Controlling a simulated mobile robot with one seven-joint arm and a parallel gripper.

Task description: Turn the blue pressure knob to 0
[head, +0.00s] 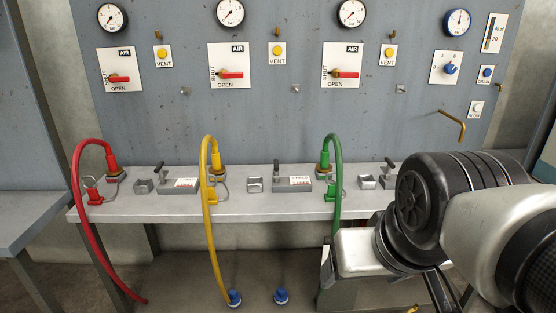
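The blue pressure knob (450,69) sits on a white square plate (445,75) at the upper right of the grey wall panel. Its pointer direction is too small to read surely. No gripper fingers can be made out. The knob is in clear view, with nothing in front of it.
Red AIR valve handles (233,74) and yellow VENT buttons (277,48) line the panel. A blue DRAIN button (487,73) and a bent brass pipe (458,126) are near the knob. Red, yellow and green hoses (338,165) arch over the bench shelf (250,207).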

